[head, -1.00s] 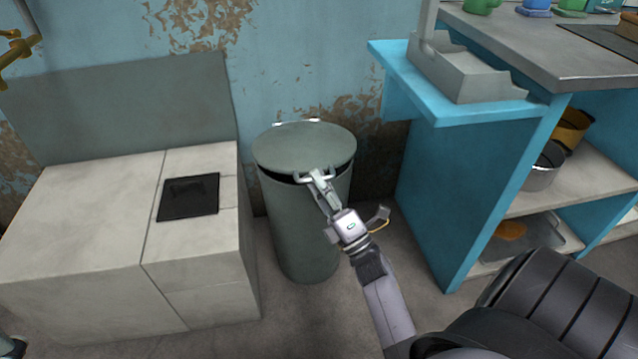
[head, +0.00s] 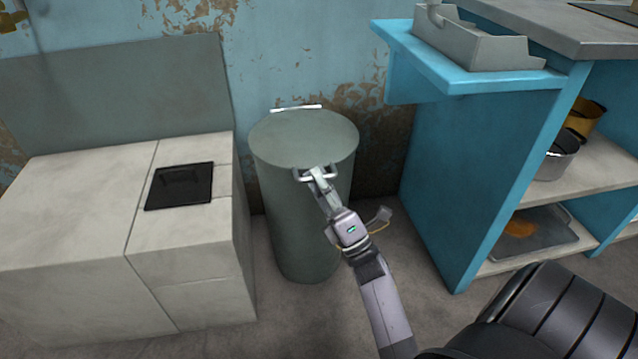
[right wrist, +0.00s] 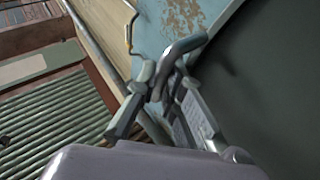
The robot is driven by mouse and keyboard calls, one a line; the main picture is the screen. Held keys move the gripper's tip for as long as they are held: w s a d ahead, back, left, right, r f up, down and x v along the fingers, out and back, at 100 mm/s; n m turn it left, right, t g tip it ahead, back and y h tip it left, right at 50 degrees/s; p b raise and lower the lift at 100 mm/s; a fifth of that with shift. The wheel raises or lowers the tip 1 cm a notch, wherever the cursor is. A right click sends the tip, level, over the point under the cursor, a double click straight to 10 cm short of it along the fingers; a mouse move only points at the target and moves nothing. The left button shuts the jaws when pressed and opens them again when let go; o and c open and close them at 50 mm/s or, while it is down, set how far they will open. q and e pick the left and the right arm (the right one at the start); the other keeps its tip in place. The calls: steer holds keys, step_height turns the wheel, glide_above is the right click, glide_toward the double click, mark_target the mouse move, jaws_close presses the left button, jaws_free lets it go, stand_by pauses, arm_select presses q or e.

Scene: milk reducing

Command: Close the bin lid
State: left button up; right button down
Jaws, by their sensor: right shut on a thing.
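The bin (head: 300,235) is a tall grey-green cylinder standing on the floor against the wall. Its round lid (head: 305,137) lies flat over the top, and no dark gap shows at its front edge. A metal handle (head: 298,174) sits at the lid's front. My right gripper (head: 316,172) is shut on this handle. In the right wrist view, the fingers of my right gripper (right wrist: 160,88) close around the bent metal handle (right wrist: 180,50). My left gripper is not in view.
A pale tiled block (head: 70,210) with a black plate (head: 180,186) stands left of the bin. A blue shelf unit (head: 480,150) with pots stands to the right, with a grey tray (head: 480,45) on its ledge.

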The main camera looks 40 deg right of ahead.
steer(key=shift+w+d+f+h, duration=0.1)
steer(key=shift+f+h, duration=0.2)
steer(key=shift+f, duration=0.6)
steer(key=c, duration=2)
jaws_free()
steer(key=shift+f, duration=0.1)
steer(key=shift+o, duration=0.2)
